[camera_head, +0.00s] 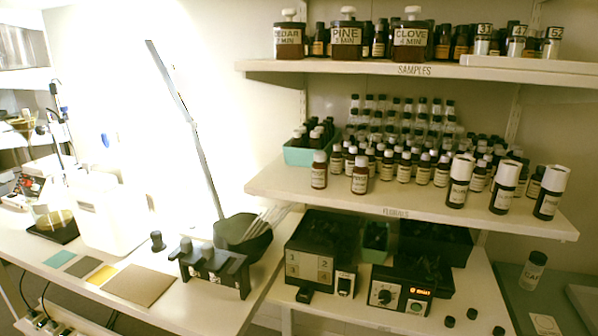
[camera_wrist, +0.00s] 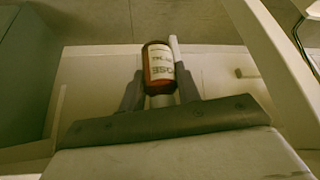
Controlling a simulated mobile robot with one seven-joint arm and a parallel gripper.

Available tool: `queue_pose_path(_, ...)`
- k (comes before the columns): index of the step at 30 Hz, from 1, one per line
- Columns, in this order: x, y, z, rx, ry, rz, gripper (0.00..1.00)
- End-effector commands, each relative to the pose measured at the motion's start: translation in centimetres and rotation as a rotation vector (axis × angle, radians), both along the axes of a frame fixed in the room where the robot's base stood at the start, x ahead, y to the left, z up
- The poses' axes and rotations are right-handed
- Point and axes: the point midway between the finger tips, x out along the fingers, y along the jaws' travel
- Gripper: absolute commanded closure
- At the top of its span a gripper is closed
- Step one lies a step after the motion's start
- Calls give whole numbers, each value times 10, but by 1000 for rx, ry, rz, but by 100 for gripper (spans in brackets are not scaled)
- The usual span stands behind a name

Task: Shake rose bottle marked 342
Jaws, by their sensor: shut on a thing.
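In the wrist view, a red-brown bottle (camera_wrist: 156,66) with a white label stands between the two dark fingers of my gripper (camera_wrist: 159,88). The gripper is shut on it near its pale neck or cap. The label reads roughly "ROSE" with a smaller line below that I cannot make out clearly. The bottle's base end points away from the gripper. Neither my gripper nor this held bottle can be picked out in the head view.
The middle shelf (camera_head: 470,214) carries crowded rows of small bottles, with three larger white-capped bottles at its right end. Below are a numbered black box (camera_head: 318,245) and a dark device with a lit display (camera_head: 409,287). The left bench (camera_head: 190,305) holds coloured mats and a black rack (camera_head: 214,267).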

Motion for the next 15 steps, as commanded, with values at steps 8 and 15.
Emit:
queue_pose_path(8,0,1,-11,5,1,-2,95)
queue_pose_path(15,2,-1,49,-6,-9,4,95)
